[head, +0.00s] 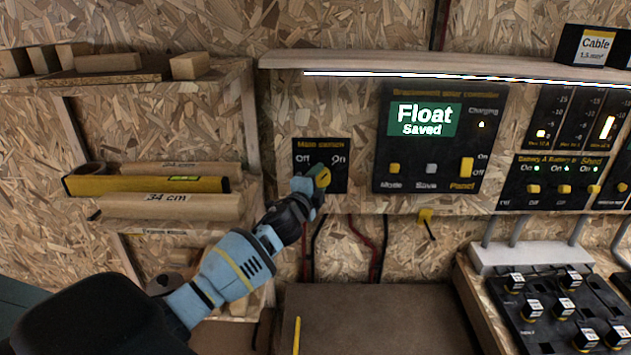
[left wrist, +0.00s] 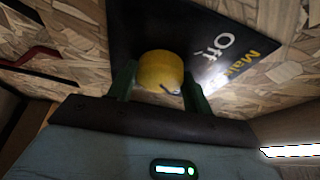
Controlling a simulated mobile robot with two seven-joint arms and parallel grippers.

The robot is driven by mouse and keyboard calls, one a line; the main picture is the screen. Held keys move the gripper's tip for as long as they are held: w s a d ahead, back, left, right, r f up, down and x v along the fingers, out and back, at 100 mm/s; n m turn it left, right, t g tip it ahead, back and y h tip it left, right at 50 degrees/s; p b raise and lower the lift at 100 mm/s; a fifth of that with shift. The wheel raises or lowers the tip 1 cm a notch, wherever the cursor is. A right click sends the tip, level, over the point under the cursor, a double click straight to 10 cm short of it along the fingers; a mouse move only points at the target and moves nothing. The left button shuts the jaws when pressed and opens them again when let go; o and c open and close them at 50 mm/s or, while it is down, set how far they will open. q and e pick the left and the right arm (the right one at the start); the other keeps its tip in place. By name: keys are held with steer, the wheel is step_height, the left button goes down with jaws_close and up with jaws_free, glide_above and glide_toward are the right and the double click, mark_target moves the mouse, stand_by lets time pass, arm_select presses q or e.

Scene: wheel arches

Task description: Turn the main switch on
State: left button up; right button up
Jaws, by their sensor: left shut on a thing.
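The main switch is a yellow round knob (head: 322,177) on a black panel (head: 333,153) labelled "Main switch", with "Off" at the left and "On" at the right. My left gripper (head: 312,183) is at the knob, its fingers on either side of it and shut on it. In the left wrist view the yellow knob (left wrist: 161,71) sits between the two green fingers (left wrist: 162,82), with "Off" readable beside it. A small dark mark shows on the knob's face. Which label the knob points to is hard to tell. My right gripper is not in view.
A controller panel (head: 431,165) reading "Float Saved" is mounted to the right of the switch. Further right are breaker panels (head: 548,184) and a black box with knobs (head: 560,305). A yellow spirit level (head: 150,185) lies on the left shelf. A brown box top (head: 375,320) is below.

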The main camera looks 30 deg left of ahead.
arm_select(q)
steer(key=shift+m, duration=0.6)
steer(key=o, duration=1)
steer(key=shift+s+d+r, duration=0.1)
steer(key=shift+s+d, duration=0.1)
steer(key=shift+s, duration=1.1)
steer(key=shift+s+d+f, duration=0.1)
steer(key=shift+s+d, duration=0.15)
steer(key=shift+s, duration=1.05)
steer(key=shift+s+d+r, duration=0.1)
steer(key=shift+s+d, duration=0.1)
steer(key=shift+s, duration=1.1)
